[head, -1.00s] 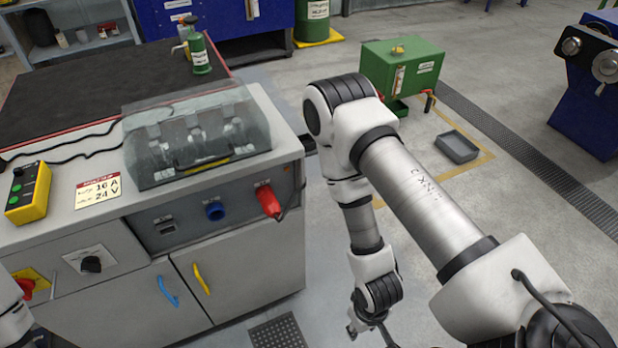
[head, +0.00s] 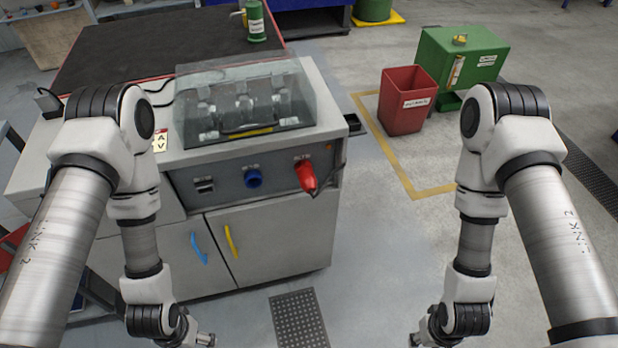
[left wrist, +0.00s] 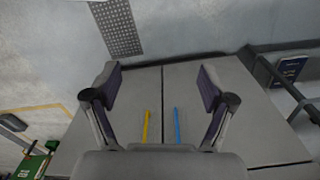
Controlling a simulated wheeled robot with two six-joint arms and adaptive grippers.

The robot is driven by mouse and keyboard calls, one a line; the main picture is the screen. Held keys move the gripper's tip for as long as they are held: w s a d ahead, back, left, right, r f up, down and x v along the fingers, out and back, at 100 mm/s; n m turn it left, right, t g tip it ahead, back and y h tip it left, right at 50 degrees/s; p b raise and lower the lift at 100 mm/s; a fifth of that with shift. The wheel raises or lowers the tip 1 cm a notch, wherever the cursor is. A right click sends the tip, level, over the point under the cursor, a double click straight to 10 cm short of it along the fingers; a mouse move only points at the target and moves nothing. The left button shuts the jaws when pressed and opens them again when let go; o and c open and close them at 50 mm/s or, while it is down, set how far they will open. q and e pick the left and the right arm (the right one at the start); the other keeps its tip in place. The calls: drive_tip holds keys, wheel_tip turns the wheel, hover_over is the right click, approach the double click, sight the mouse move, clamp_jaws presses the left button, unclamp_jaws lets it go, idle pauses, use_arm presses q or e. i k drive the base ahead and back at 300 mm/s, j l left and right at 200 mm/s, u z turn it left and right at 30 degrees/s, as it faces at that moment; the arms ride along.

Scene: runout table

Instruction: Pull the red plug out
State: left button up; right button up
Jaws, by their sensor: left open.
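The red plug (head: 306,176) sits in the right-hand socket on the cabinet's front panel, tilted down and outward. A blue socket (head: 253,178) is to its left on the same panel.
The grey cabinet (head: 275,240) carries a clear guard (head: 245,95) on top. A yellow handle (head: 231,242) and a blue handle (head: 198,248) stick out of its doors. A red bin (head: 405,100) and green box (head: 462,58) stand behind right. Floor right of the cabinet is clear.

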sight(306, 176)
drive_tip(key=i+l+u, duration=0.1)
drive_tip(key=l+u, duration=0.95)
drive_tip(key=l, duration=0.55)
drive_tip(key=k+l, duration=0.15)
drive_tip(key=l, duration=0.4)
drive_tip(key=l+u, duration=0.1)
drive_tip(key=l, duration=0.45)
